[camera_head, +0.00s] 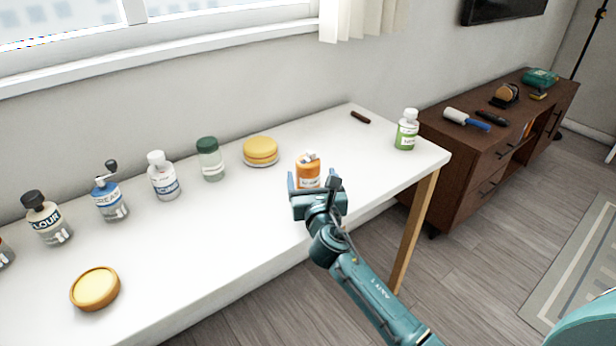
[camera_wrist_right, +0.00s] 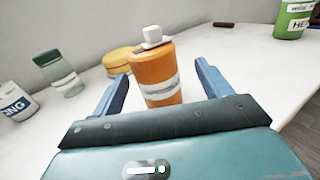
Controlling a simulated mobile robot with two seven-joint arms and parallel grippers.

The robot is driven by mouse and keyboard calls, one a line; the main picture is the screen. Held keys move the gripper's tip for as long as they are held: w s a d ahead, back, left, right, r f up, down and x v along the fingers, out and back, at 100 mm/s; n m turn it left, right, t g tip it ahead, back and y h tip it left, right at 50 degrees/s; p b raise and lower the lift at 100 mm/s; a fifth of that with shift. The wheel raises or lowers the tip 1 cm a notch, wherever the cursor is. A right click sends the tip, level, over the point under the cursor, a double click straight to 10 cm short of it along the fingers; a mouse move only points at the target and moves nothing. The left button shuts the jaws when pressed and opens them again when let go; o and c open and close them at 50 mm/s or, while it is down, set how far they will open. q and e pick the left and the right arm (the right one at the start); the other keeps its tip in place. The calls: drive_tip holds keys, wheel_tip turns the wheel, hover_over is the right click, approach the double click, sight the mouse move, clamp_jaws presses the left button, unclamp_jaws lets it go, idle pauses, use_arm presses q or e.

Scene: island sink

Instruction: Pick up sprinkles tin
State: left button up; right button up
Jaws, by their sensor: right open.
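The orange tin (camera_head: 307,170) with a pale label band stands upright on the white table; I take it to be the sprinkles tin, though its label is too small to read. It also shows in the right wrist view (camera_wrist_right: 157,78), with a white cube and a flat piece on top. My right gripper (camera_head: 316,184) is open at the tin's near side. In the right wrist view its blue fingers (camera_wrist_right: 155,88) stand on either side of the tin, with gaps visible. My left gripper is not in view.
A green-labelled bottle (camera_head: 407,130) stands near the table's right end. A yellow round container (camera_head: 260,151) and a green-capped jar (camera_head: 210,160) stand left of the tin, with several bottles beyond. A dark stick (camera_head: 360,117) lies behind.

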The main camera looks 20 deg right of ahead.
drive_tip(key=w+b, duration=0.1)
drive_tip(key=w, duration=0.4)
drive_tip(key=shift+d, duration=0.1)
drive_tip(key=shift+c, duration=0.5)
drive_tip(key=c, duration=1)
